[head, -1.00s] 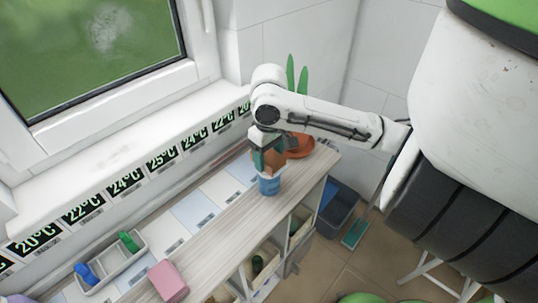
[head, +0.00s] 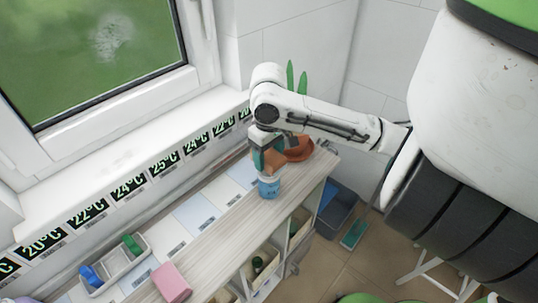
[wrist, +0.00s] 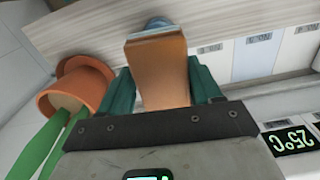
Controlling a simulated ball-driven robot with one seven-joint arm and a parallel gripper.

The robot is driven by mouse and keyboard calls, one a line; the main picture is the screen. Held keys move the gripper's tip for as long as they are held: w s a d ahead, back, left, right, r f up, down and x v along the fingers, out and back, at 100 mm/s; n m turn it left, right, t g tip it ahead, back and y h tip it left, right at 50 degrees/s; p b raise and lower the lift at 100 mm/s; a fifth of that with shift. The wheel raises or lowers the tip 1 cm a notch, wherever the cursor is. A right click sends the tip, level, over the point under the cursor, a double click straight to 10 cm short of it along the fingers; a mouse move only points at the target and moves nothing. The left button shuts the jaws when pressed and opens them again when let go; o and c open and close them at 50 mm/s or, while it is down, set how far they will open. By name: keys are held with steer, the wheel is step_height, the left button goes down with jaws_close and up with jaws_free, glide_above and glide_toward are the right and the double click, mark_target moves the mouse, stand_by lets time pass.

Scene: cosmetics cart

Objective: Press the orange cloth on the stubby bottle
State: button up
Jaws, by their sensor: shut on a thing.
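The orange cloth (wrist: 160,75) is between the green fingers of my gripper (wrist: 155,88) in the wrist view. My gripper (head: 267,164) is shut on it and points down at the shelf top in the head view. The blue stubby bottle (head: 268,188) stands upright on the shelf, right below my gripper. In the wrist view only a bit of the blue bottle (wrist: 158,23) shows past the cloth's far end. The cloth hides the rest there, so I cannot tell whether the two touch.
A pink block (head: 171,282) and a grey tray (head: 118,262) with blue and green things are at the left. The wooden shelf top (head: 225,228) between is clear. Temperature displays (head: 130,187) line the wall.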

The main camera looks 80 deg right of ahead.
mark_target(269, 153)
steer(key=shift+r+p, duration=1.1)
steer(key=shift+r, duration=1.3)
